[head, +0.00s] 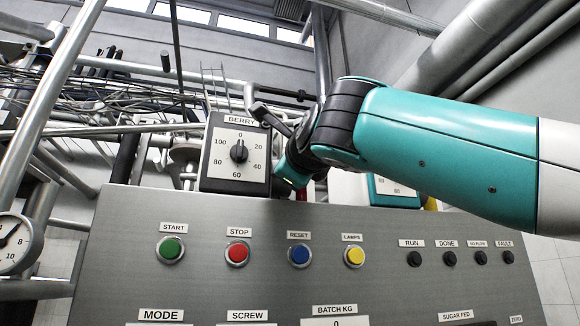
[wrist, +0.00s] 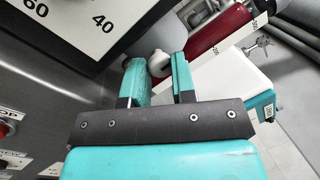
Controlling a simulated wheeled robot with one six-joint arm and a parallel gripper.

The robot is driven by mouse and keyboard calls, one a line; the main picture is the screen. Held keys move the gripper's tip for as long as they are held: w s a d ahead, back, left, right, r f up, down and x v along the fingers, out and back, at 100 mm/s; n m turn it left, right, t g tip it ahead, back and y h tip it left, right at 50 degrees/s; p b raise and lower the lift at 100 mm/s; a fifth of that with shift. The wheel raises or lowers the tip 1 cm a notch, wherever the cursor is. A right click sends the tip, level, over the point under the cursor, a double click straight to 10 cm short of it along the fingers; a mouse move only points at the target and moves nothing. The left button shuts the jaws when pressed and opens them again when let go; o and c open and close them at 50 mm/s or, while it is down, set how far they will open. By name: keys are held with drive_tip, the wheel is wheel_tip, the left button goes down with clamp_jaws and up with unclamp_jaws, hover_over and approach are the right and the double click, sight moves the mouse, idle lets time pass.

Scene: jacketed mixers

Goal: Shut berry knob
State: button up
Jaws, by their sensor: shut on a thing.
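The BERRY box (head: 210,180) stands on top of the control panel in the head view. Its white dial carries a black pointer knob (head: 239,151), which appears upright toward 0. Part of the dial face (wrist: 85,20) shows at upper left in the wrist view. My gripper (wrist: 160,72) is just right of this box, its two teal fingers closed around a pale round knob (wrist: 158,62). The fingers hide part of that knob, and its label is not visible. In the head view my gripper (head: 293,170) is partly hidden and its fingertips are unclear.
A dark red cylinder (wrist: 213,30) lies just beyond my fingers. The grey panel (head: 150,215) below has START, STOP, RESET and LAMPS buttons. Another teal-edged dial box (head: 395,190) stands to the right, partly behind my arm. Pipes crowd the left background.

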drive_tip(key=o, duration=0.9)
drive_tip(key=b+v, duration=0.7)
drive_tip(key=v, duration=1)
drive_tip(key=shift+s+d, duration=0.1)
drive_tip(key=shift+s, duration=0.15)
